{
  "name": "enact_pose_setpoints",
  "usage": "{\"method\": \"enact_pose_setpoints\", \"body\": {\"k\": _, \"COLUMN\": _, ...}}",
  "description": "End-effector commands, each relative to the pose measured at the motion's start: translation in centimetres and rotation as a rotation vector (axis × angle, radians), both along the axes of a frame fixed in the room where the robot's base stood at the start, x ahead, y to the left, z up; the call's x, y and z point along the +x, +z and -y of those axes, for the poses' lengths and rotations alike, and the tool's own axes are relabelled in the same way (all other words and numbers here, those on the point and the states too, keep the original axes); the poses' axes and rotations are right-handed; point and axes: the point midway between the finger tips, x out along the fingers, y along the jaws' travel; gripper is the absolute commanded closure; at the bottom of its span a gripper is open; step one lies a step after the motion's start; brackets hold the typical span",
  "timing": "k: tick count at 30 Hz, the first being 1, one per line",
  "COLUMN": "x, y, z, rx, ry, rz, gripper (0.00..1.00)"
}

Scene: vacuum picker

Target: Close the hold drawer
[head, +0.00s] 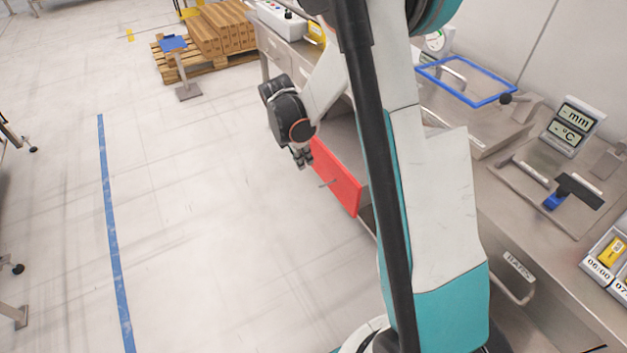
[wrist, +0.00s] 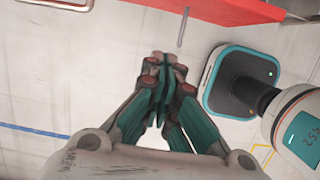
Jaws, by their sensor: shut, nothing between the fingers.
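The hold drawer has a red front (head: 338,181) and stands pulled out from the steel bench in the head view. Part of its body behind the front shows, and the rest is hidden by my arm. The red front also shows along the top of the wrist view (wrist: 215,10), with a thin grey handle (wrist: 184,27) sticking out. My gripper (head: 302,160) is shut and empty, at the far left end of the red front in the head view. In the wrist view my gripper (wrist: 165,75) points toward the front, with a gap of floor between. I cannot tell whether it touches the drawer.
The bench top (head: 478,187) carries a blue frame (head: 466,80), a display (head: 570,125) and trays at right. Another drawer labelled DATES (head: 520,268) is below.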

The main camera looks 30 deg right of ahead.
Motion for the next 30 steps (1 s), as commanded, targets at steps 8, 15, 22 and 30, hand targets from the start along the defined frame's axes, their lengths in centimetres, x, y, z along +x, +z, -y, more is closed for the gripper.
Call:
{"method": "enact_pose_setpoints", "body": {"k": 8, "x": 0.1, "y": -2.8, "z": 0.7, "rx": -0.001, "ry": 0.009, "rz": -0.007, "gripper": 1.00}}
{"method": "enact_pose_setpoints", "body": {"k": 15, "x": 0.1, "y": -7.5, "z": 1.8, "rx": -0.001, "ry": 0.009, "rz": -0.006, "gripper": 1.00}}
{"method": "enact_pose_setpoints", "body": {"k": 22, "x": 0.1, "y": -10.3, "z": 3.7, "rx": -0.001, "ry": 0.005, "rz": -0.005, "gripper": 1.00}}
{"method": "enact_pose_setpoints", "body": {"k": 30, "x": 0.2, "y": -10.1, "z": 6.2, "rx": -0.001, "ry": 0.008, "rz": -0.006, "gripper": 1.00}}
